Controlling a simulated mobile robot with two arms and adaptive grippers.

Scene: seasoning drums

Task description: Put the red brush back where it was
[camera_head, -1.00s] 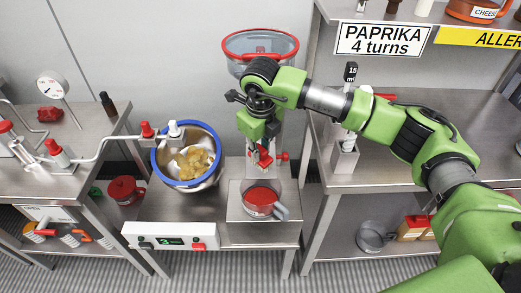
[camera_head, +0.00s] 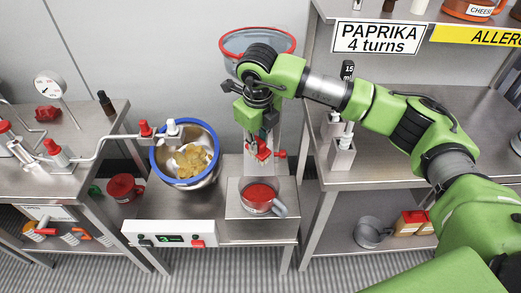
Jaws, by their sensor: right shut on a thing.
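My right gripper (camera_head: 266,132) is in front of the dispenser column, below the clear hopper (camera_head: 257,42) with the red rim. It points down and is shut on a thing. A red part (camera_head: 263,151) at its fingertips looks like the red brush, but the grip is small and partly hidden. A red handle (camera_head: 280,154) sticks out just to the right. Below stands a clear cup (camera_head: 262,198) with red powder. A metal tool holder (camera_head: 341,156) stands on the right-hand table. My left gripper is out of view.
A blue-rimmed bowl (camera_head: 160,168) with yellow food stands left of the column. A bent metal arm (camera_head: 105,142) reaches towards it. A white control box (camera_head: 168,234) sits at the front edge. My right arm covers part of the right-hand table (camera_head: 470,105).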

